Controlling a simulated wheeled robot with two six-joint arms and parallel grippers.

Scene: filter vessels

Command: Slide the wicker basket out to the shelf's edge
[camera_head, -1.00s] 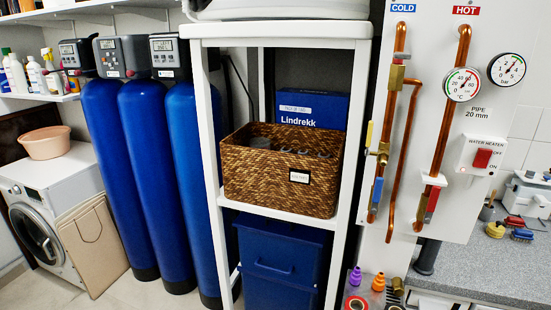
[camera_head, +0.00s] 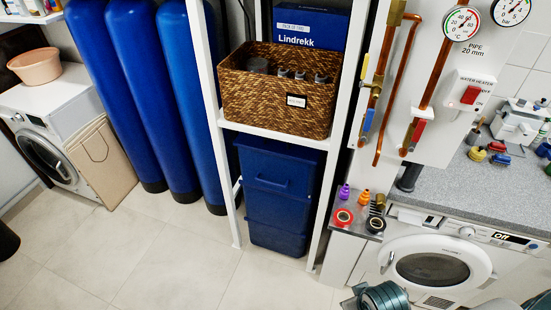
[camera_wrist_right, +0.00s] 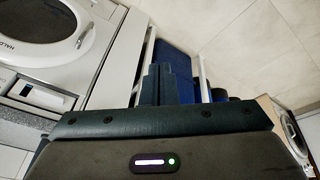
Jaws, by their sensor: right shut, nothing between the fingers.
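The brown wicker basket (camera_head: 262,104) sits upright on the middle shelf of a white rack (camera_head: 272,134), between its front posts. It has a small white label (camera_head: 296,100) on its front and holds several grey cylindrical items (camera_head: 300,75). A strip of the shelf's front edge shows below it. My right gripper (camera_wrist_right: 167,78) shows in the right wrist view. Its dark fingers are together and empty, well away from the basket, which I cannot make out in that view. My left gripper is not in view.
A blue Lindrekk box (camera_head: 312,22) stands behind the basket. Blue bins (camera_head: 277,190) stand below the shelf. Tall blue tanks (camera_head: 165,90) are left of the rack; copper pipes (camera_head: 440,75) and a washing machine (camera_head: 435,262) are right. The floor (camera_head: 200,260) in front is clear.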

